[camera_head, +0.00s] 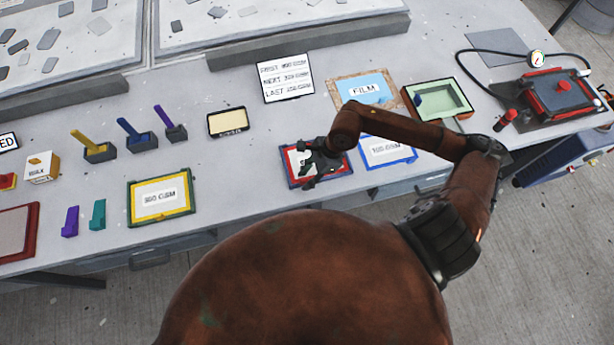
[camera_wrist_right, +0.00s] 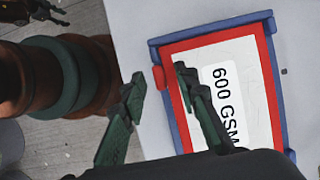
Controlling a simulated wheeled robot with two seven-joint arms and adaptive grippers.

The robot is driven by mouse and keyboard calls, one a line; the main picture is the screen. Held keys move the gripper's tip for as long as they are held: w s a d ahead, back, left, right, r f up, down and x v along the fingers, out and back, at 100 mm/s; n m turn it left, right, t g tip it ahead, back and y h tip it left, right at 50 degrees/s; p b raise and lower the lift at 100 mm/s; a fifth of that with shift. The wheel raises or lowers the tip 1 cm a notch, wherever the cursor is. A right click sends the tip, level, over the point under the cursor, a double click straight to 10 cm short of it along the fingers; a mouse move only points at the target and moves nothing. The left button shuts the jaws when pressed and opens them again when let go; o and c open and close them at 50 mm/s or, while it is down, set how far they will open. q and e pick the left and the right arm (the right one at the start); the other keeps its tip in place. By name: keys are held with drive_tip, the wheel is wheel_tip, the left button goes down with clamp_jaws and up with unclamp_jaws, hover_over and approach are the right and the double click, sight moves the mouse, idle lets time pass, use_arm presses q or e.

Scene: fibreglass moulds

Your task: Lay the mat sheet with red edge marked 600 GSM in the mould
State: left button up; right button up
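The mat sheet marked 600 GSM (camera_wrist_right: 235,90) is white with a red edge and a red tab on one side. It lies in a blue-rimmed tray (camera_wrist_right: 220,30) on the bench. My right gripper (camera_wrist_right: 165,92) is open above it, one finger over the sheet and the other outside the tray, with the tab side between them. In the head view my right gripper (camera_head: 312,168) covers much of this sheet. A pale green mould (camera_head: 452,96) with a dark rim stands to the right, a small blue block in it. A dark claw shape, perhaps my left gripper, shows at the wrist view's top left.
A blue-framed sheet (camera_head: 386,152) lies just right of the red-edged one, and a FILM sheet (camera_head: 364,90) behind it. A yellow-edged sheet (camera_head: 160,197) lies left. A red and black device (camera_head: 560,92) with a gauge and hose stands far right.

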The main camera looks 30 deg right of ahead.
drive_tip(key=shift+d+r, duration=0.1)
drive_tip(key=v, duration=1.1)
drive_tip(key=shift+r, duration=0.4)
drive_tip(key=shift+d, duration=0.15)
